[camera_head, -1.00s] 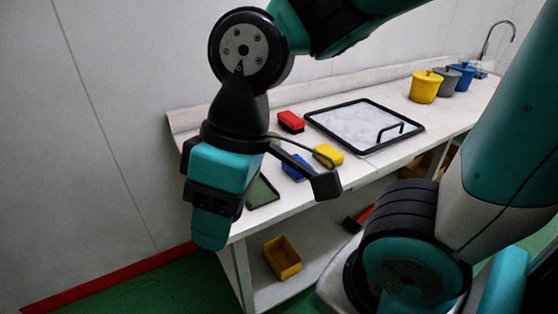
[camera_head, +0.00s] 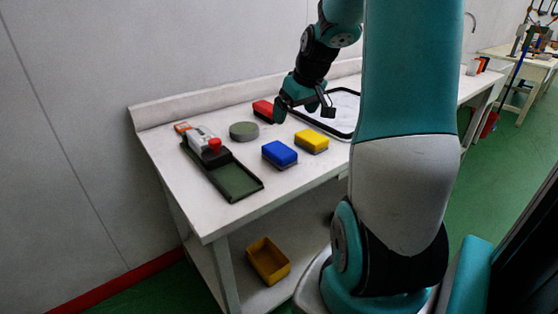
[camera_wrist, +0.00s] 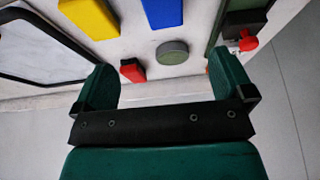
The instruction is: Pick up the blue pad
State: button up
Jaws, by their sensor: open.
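The blue pad (camera_head: 279,155) lies flat on the white table, left of the yellow pad (camera_head: 311,141). In the wrist view the blue pad (camera_wrist: 162,12) is at the top edge, partly cut off. My gripper (camera_head: 298,108) is above the table's far part, near the red pad (camera_head: 264,110) and behind the blue pad. In the wrist view its two green fingers (camera_wrist: 163,82) are spread wide with nothing between them. The fingers are clear of the blue pad.
A black-framed tray (camera_head: 343,134) lies right of the pads. A grey-green disc (camera_head: 244,131) and a dark green device with a red knob (camera_head: 236,183) are on the left. A yellow bin (camera_head: 268,262) is on the lower shelf. The table's front left corner is bare.

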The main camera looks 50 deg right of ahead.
aim_at(280, 149)
jog(key=x, duration=1.1)
jog(key=shift+a, duration=0.15)
jog(key=shift+a+p+x, duration=0.15)
jog(key=shift+p+x, duration=0.05)
jog(key=shift+x, duration=1.1)
jog(key=shift+a+p+x, duration=0.1)
jog(key=shift+p+x, duration=0.05)
jog(key=shift+x, duration=1.2)
jog(key=shift+f, duration=0.1)
jog(key=shift+c, duration=0.2)
jog(key=c, duration=1)
